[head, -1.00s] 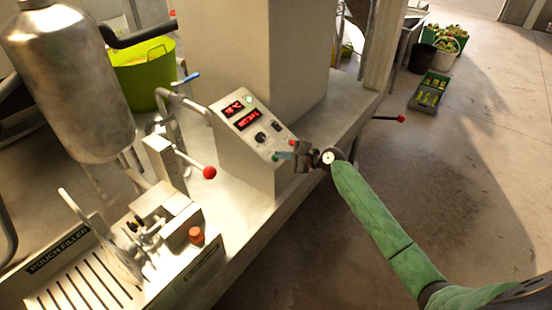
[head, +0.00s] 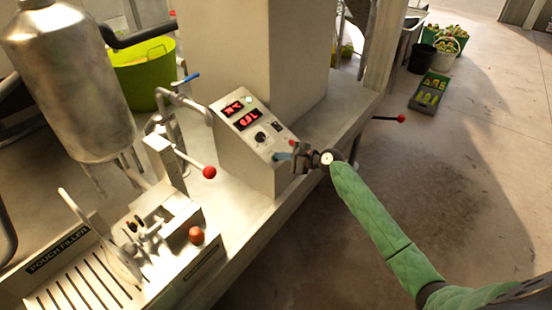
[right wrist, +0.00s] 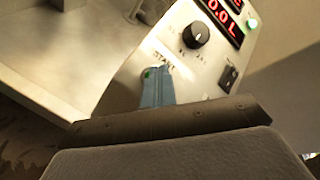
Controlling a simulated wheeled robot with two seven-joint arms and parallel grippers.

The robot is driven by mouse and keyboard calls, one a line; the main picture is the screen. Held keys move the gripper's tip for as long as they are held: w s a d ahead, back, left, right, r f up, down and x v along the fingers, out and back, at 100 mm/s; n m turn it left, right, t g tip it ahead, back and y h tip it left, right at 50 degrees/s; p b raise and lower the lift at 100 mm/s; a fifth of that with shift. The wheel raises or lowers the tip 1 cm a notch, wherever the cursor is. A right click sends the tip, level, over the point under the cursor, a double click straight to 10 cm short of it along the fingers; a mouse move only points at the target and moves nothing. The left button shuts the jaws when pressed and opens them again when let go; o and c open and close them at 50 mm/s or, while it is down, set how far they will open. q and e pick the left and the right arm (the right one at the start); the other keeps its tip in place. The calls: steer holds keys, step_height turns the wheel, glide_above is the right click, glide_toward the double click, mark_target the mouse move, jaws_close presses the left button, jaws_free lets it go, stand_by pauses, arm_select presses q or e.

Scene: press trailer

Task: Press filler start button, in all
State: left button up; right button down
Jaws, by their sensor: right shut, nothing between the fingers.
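The filler's sloped control panel (head: 252,125) stands on the metal bench, with two red displays, a black knob and a switch. In the right wrist view, the START label (right wrist: 163,57) sits above a small green button (right wrist: 149,73), partly hidden by my fingertips. My right gripper (head: 282,156) is at the panel's lower right corner. Its blue-grey fingers (right wrist: 157,88) are shut with nothing between them, and the tips are at the green button. Whether they touch or push it in I cannot tell. My left gripper is not in view.
The pouch filler (head: 130,245) with a red-knobbed lever (head: 209,172) and an orange-red knob (head: 196,235) stands left of the panel. A steel tank (head: 70,80) and green tub (head: 143,72) are behind. Open floor lies to the right.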

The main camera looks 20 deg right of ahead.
steer(key=shift+r, duration=0.1)
steer(key=shift+s+d+r+p, duration=0.2)
steer(key=shift+s+r+p, duration=0.15)
steer(key=shift+r+p, duration=0.4)
steer(key=r+p, duration=0.1)
steer(key=s+d+r+p, duration=0.1)
steer(key=r+p, duration=0.2)
steer(key=shift+s+d, duration=0.2)
steer(key=shift+s, duration=0.2)
stand_by(0.9)
